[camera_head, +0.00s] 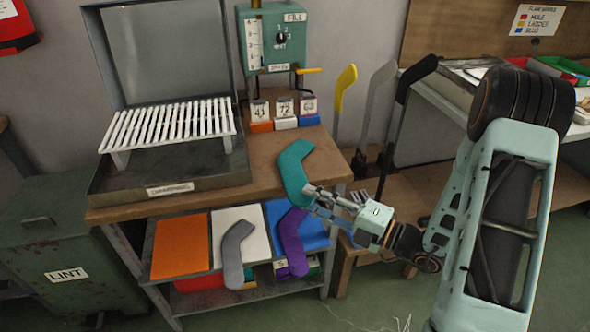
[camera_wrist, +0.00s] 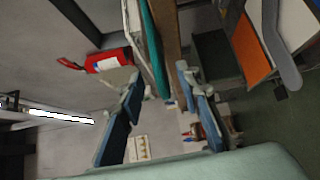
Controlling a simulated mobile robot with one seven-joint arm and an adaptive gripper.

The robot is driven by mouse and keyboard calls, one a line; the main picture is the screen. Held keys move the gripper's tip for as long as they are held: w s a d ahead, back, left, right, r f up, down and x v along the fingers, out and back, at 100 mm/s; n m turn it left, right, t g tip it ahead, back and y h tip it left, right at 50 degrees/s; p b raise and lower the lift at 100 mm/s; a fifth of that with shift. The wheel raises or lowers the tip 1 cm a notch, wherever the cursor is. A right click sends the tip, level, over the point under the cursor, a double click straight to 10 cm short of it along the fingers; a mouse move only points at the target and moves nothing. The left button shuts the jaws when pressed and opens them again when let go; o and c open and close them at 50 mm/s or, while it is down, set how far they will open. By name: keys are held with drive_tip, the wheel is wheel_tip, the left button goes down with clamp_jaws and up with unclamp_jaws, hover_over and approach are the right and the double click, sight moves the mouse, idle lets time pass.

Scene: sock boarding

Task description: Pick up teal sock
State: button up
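The teal sock (camera_head: 293,170) is a flat, bent shape at the right front edge of the wooden bench top in the head view. In the wrist view the sock (camera_wrist: 155,50) shows nearly edge-on as a narrow teal strip. My gripper (camera_head: 312,197) is at the lower right edge of the sock in the head view. In the wrist view my gripper (camera_wrist: 158,82) has its two blue-padded fingers spread, one on each side of the strip, with gaps showing. I cannot tell whether a fingertip touches the sock.
The bench top (camera_head: 262,165) carries an open metal box with a white rack (camera_head: 170,125). Below, a grey sock (camera_head: 233,255) and a purple sock (camera_head: 292,243) lie by orange, white and blue panels. Yellow, grey and black bent boards stand behind. A LINT bin (camera_head: 70,240) is left.

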sight(286, 188)
drive_tip(key=b+x, duration=0.1)
drive_tip(key=x, duration=0.4)
drive_tip(key=shift+w, duration=0.1)
clamp_jaws()
